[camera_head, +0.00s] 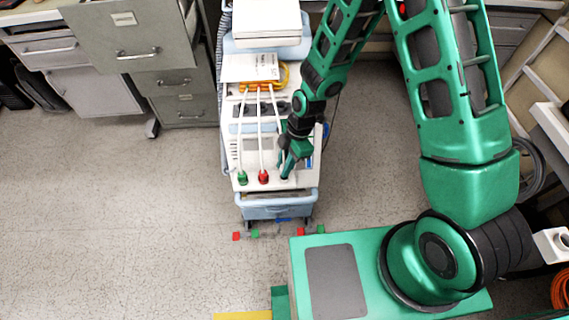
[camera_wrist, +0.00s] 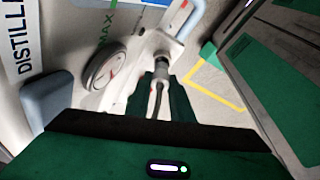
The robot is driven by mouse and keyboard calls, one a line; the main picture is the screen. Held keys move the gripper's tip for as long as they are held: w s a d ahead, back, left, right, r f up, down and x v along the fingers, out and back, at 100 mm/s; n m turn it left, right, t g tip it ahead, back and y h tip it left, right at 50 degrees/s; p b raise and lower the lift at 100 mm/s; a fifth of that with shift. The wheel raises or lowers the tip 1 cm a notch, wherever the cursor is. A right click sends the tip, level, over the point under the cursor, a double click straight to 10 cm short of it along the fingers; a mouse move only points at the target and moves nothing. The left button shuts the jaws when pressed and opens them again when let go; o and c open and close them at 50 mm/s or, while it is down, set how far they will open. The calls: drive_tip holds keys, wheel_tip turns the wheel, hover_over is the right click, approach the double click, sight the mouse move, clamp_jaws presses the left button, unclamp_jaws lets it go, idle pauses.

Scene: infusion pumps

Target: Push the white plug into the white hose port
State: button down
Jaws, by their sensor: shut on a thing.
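My gripper (camera_head: 287,170) is at the right front of the white cart top, pointing down. In the wrist view its dark green fingers (camera_wrist: 161,98) are shut on the plug (camera_wrist: 161,66), which looks grey in shadow, with its hose trailing back between them. The plug's far end meets or nearly meets the pale panel (camera_wrist: 164,42). The white hose port is hidden behind the plug and fingers, so I cannot tell whether the plug is inside it. In the head view the fingers cover the plug.
A green plug (camera_head: 242,178) and a red plug (camera_head: 263,177) stand left of my gripper, with white hoses running from an orange connector (camera_head: 258,87). A blue handle (camera_head: 277,205) is at the cart's front. Grey cabinets (camera_head: 150,60) stand left; the floor (camera_head: 130,210) there is clear.

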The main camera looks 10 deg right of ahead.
drive_tip(key=shift+s+d+f, duration=0.1)
drive_tip(key=shift+f, duration=1.6)
drive_tip(key=c, duration=1.5)
unclamp_jaws()
drive_tip(key=shift+s, duration=0.1)
drive_tip(key=shift+w+r, duration=0.25)
drive_tip(key=shift+w, duration=0.05)
drive_tip(key=v, duration=1)
drive_tip(key=shift+s+r, duration=0.1)
drive_tip(key=shift+r, duration=0.3)
